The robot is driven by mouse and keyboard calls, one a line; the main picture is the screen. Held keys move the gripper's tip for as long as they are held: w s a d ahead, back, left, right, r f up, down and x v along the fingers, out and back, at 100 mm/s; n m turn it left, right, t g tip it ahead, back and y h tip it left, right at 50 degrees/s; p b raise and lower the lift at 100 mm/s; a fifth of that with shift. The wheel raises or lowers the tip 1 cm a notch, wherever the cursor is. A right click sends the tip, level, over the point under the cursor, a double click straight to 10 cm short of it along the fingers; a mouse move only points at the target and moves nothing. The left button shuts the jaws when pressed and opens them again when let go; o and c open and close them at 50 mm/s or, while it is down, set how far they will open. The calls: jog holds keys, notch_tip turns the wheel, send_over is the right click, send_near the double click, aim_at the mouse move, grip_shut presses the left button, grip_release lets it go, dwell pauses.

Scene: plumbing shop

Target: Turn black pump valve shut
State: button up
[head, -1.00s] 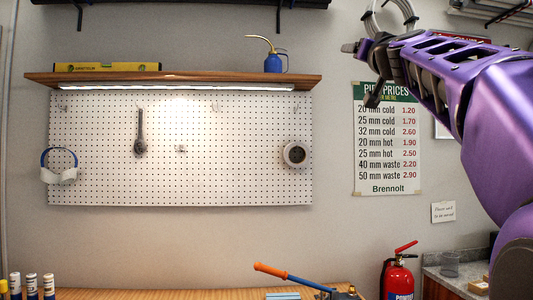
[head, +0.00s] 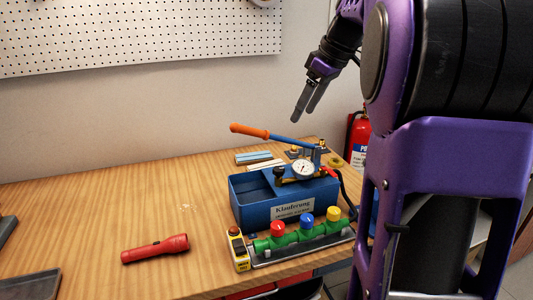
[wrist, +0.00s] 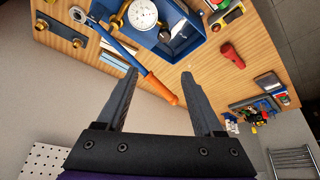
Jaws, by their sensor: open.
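The blue test pump (head: 247,205) stands on the wooden bench with a round white gauge (head: 303,168) on brass fittings. A small black knob (head: 279,172), seemingly the pump valve, sits just left of the gauge; its turn position is too small to read. The pump lever has an orange grip (head: 249,131) and points left. My gripper (head: 302,119) is open and empty, pointing down, above and behind the pump and clear of it. In the wrist view, the gauge (wrist: 143,14) is at the top edge and the lever grip (wrist: 160,88) shows between my open fingers.
A green manifold with red, blue and yellow knobs (head: 306,230) stands in front of the pump, beside a yellow device (head: 238,249). A red flashlight (head: 155,249) lies to the left. A red extinguisher (head: 358,140) stands behind right. The bench's left middle is clear.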

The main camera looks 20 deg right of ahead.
aim_at(279, 168)
jog(key=shift+g, duration=0.3)
jog(key=b+x, duration=0.1)
jog(key=x, duration=1)
jog(key=b+x, duration=0.1)
jog(key=x, duration=0.5)
jog(key=shift+s+d+f+b, duration=0.1)
jog(key=shift+s+f+b, duration=0.25)
jog(key=shift+f, duration=0.2)
jog(key=shift+c, duration=0.3)
grip_shut()
